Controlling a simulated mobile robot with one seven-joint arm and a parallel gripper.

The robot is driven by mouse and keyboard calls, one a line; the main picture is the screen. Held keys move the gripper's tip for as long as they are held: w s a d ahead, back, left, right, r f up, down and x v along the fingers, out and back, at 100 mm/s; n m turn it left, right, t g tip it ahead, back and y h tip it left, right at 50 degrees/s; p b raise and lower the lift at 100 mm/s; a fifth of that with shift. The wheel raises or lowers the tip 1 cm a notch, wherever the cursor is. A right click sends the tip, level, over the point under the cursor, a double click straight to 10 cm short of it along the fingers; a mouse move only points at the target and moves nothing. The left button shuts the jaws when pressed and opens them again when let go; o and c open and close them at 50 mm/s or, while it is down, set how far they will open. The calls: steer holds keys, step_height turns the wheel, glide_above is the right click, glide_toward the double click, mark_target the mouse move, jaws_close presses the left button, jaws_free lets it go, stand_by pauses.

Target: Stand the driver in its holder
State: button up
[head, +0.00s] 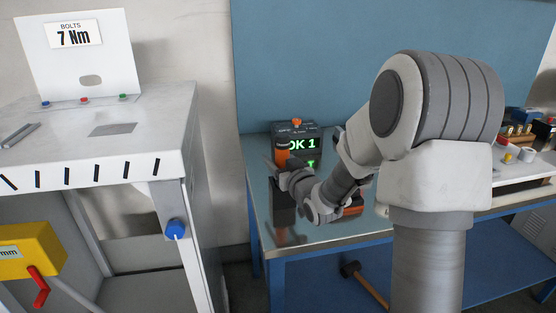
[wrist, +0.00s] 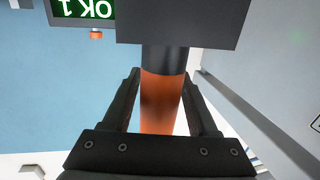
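The driver has an orange grip with a dark band; its orange part (head: 282,154) stands upright above my gripper on the bench in the head view. In the wrist view, the orange grip (wrist: 161,100) lies between the two black fingers of my gripper (wrist: 163,80), whose tips appear to touch it on both sides. A dark block (head: 283,192) is below the gripper, in line with the driver; it also shows in the wrist view (wrist: 185,22). I cannot tell whether this block is the holder or part of the driver, nor whether the driver is seated.
A box with a green "OK 1" display (head: 310,143) stands behind on the blue-framed bench (head: 330,240). An orange and black item (head: 352,206) lies right of the gripper, partly hidden by my arm. A white cabinet (head: 100,135) stands left; a mallet (head: 365,283) is below.

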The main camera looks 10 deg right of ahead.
steer(key=shift+o, duration=0.8)
steer(key=shift+r, duration=0.1)
steer(key=shift+s+r+p, duration=0.1)
steer(key=shift+r+p, duration=0.05)
steer(key=shift+p, duration=0.15)
steer(key=v, duration=1.1)
steer(key=shift+s, duration=0.4)
steer(key=shift+d, duration=0.1)
